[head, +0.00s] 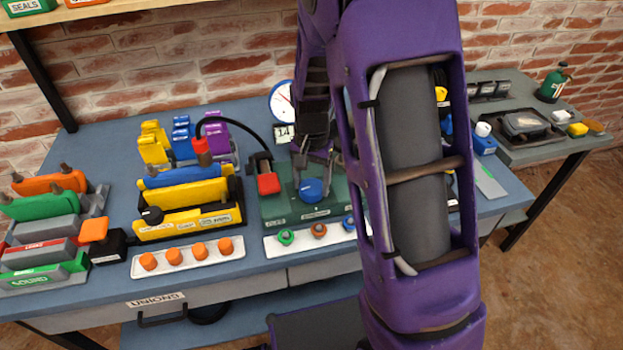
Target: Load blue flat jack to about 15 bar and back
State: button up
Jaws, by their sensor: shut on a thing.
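The blue flat jack (183,177) stands in a slot between yellow plates in a black-framed holder (188,226). A red coupling (202,150) sits on its top, and a black hose arcs from there to the green pump unit (275,207). My gripper (312,180) points down at that unit, shut on its round blue knob (312,191). A red block (268,184) is on the unit's left. The round white gauge (283,101) is partly hidden by my arm. The display (284,133) below it shows 14; any further digits are hidden.
Yellow, blue and purple blocks (182,135) stand behind the holder. A white strip with orange knobs (188,257) lies in front. Orange and green blocks (48,205) stand at left. My arm hides much of the bench's right middle. A grey side table (540,150) stands at right.

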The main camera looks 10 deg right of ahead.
aim_at(312, 186)
jog(key=shift+m, duration=0.6)
jog(key=o, duration=1.4)
jog(key=shift+c, duration=0.2)
notch_tip(312, 186, up, 18)
jog(key=p, duration=0.2)
jog(key=shift+f, duration=0.25)
